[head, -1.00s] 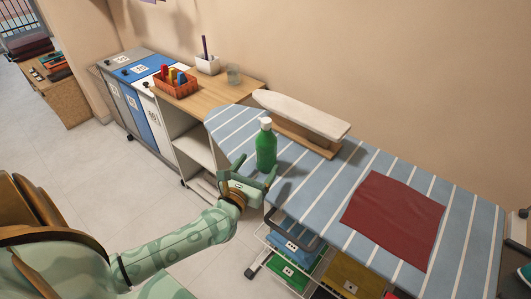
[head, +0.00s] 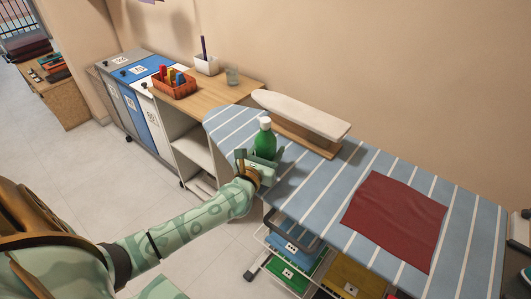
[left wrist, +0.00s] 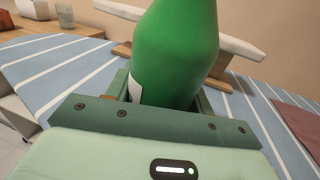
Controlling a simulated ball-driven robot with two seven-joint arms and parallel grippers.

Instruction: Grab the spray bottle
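The spray bottle is green with a white top; it stands upright on the striped ironing board, near its left end, in the head view (head: 265,143). In the left wrist view its green body (left wrist: 175,50) fills the upper middle, close in front of the palm. My left gripper (head: 260,157) is open, with a finger on each side of the bottle's lower part. The gripper hides the bottle's base in the head view. My right gripper is not in view.
A wooden-topped shelf with an orange basket (head: 174,84) stands left. Colored bins (head: 294,270) sit below.

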